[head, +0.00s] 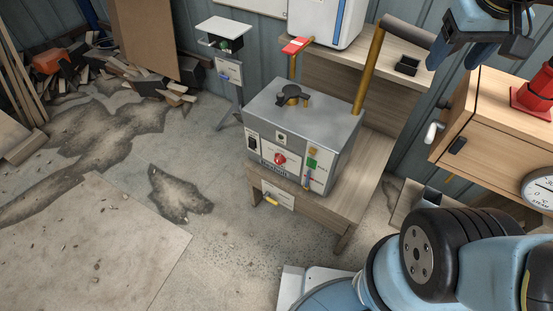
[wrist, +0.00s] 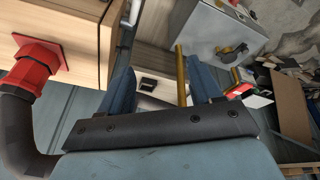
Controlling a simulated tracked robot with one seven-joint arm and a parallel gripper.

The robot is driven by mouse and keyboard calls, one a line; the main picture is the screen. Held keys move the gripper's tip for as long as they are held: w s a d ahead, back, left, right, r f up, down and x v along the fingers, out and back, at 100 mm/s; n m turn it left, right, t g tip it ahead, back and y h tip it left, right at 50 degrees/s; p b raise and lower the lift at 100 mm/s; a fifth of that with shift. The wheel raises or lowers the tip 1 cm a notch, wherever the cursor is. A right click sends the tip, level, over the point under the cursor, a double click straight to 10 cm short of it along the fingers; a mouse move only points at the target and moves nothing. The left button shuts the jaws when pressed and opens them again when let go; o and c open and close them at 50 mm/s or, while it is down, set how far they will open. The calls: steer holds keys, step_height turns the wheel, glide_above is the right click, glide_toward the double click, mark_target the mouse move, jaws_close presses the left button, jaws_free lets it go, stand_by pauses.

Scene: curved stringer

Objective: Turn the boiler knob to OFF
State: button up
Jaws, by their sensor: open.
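A grey metal box (head: 318,118), which looks like the boiler, stands on a low wooden table in the middle of the head view. Its front panel carries a round red knob (head: 280,160), a green part and small labels, too small to read. A black handled fitting (head: 291,95) sits on its top. Which of these is the boiler knob, and its setting, I cannot tell. My gripper (head: 465,46) is open and empty at the upper right, well apart from the box. In the wrist view, my gripper (wrist: 163,80) shows its two blue fingers apart, with the grey box (wrist: 208,25) beyond them.
A brass pipe (head: 368,70) with a dark grey elbow rises behind the box. A wooden cabinet (head: 490,120) with a red flanged pipe (head: 535,95) stands at right. A small stand (head: 229,75) is left of the box.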

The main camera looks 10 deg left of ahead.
steer(key=w+a+f+n+g+h, duration=0.1)
steer(key=w+a+f+n+h, duration=0.45)
steer(key=a+f, duration=0.6)
steer(key=w+a+f+n+g+h, duration=0.1)
steer(key=w+a+f+n+h, duration=0.2)
steer(key=w+a+f+n, duration=0.7)
steer(key=s+a+f+n+t+h, duration=0.1)
steer(key=s+a+f+n+t, duration=0.15)
steer(key=a+f, duration=0.55)
steer(key=s+a+f+n+t+h, duration=0.2)
steer(key=s+a+f+t, duration=0.2)
steer(key=f, duration=0.8)
steer(key=n+t+y, duration=0.5)
steer(key=n+t, duration=0.3)
steer(key=n, duration=0.1)
glide_toward(277, 163)
steer(key=shift+n, duration=0.3)
steer(key=x, duration=0.8)
steer(key=shift+w+d, duration=0.2)
steer(key=shift+w, duration=0.05)
steer(key=shift+c, duration=0.4)
steer(key=c, duration=1)
steer(key=shift+o, duration=0.2)
